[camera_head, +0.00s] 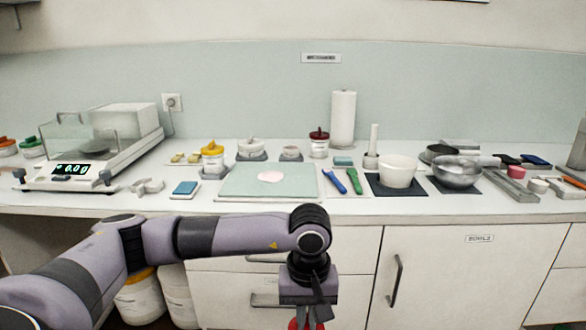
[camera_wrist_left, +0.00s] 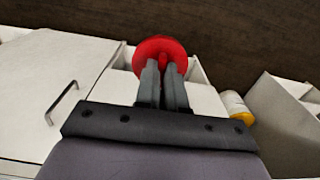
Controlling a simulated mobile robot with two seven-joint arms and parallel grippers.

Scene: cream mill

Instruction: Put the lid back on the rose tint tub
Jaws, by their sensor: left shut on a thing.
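My left gripper (camera_head: 307,322) hangs in front of the counter's cabinets, at the bottom edge of the head view. In the left wrist view my left gripper (camera_wrist_left: 163,72) is shut on a round red lid (camera_wrist_left: 160,48). Only a little of the red lid (camera_head: 294,324) shows in the head view. A jar with a dark red lid (camera_head: 319,136) stands at the back of the counter. A small pink-red round thing (camera_head: 516,171) lies at the right. I cannot tell which is the rose tint tub. My right gripper is not in view.
On the counter (camera_head: 120,204) are a balance (camera_head: 68,170), a pale board (camera_head: 240,182) with a pink patch, a white bowl (camera_head: 398,171), a metal bowl (camera_head: 458,174) and a paper roll (camera_head: 343,120). Cabinets (camera_head: 440,265) and large yellow-lidded tubs (camera_head: 138,300) are below.

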